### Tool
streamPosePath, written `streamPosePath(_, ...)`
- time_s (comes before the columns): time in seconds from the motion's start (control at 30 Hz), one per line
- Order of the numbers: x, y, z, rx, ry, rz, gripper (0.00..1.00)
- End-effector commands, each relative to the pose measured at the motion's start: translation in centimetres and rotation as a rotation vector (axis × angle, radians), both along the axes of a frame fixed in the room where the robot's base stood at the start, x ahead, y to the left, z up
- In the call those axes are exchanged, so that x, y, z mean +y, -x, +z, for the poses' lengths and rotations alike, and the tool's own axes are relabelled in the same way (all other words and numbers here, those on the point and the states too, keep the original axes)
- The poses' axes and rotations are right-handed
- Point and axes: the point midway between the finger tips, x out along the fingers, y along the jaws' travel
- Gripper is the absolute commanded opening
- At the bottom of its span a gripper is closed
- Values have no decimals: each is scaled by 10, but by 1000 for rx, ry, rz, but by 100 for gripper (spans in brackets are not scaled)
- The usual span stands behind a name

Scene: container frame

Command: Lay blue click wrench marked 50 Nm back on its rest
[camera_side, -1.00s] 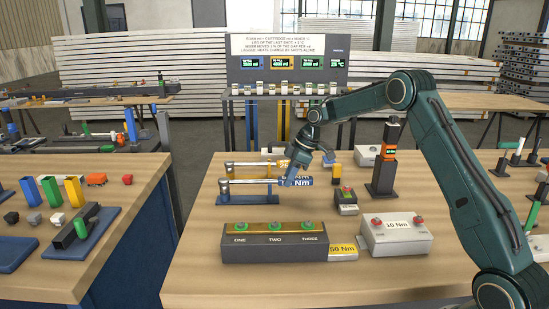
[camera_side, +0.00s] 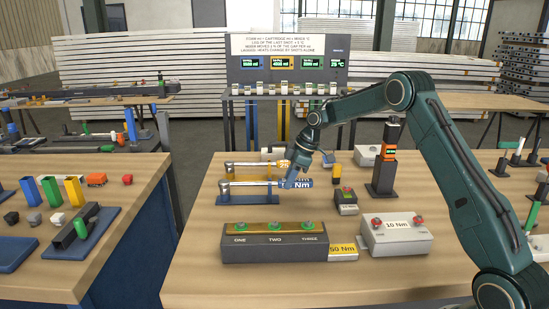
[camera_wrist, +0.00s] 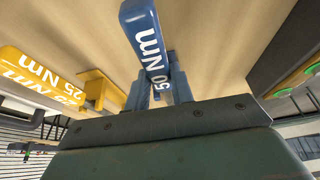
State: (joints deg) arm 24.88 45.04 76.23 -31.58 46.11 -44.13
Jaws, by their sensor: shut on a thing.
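The blue click wrench (camera_side: 250,183) has a bright steel shaft and a blue handle. Its handle, marked 50 Nm, shows in the wrist view (camera_wrist: 143,38). My gripper (camera_side: 297,181) is shut on this handle; the fingers (camera_wrist: 158,85) stand on either side of it. The wrench is about level, with its head to the left. Its shaft lies over or on the blue rest (camera_side: 247,199) at the left; I cannot tell whether it touches fully. My fingers hide part of the handle.
A yellow wrench (camera_side: 250,163) marked 25 Nm lies just behind, and its handle (camera_wrist: 38,77) is close by. A 10 Nm box (camera_side: 397,238) and a small box (camera_side: 346,205) are to the right.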

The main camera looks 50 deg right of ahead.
Motion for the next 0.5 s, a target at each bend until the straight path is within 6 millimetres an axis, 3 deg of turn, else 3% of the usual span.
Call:
streamPosePath(0.27, 0, 0, -1, -2, 1, 0, 0)
streamPosePath(0.3, 0, 0, -1, -2, 1, 0, 29)
streamPosePath(0.4, 0, 0, -2, -2, 0, 1, 49)
streamPosePath(0.5, 0, 0, -2, -2, 0, 1, 49)
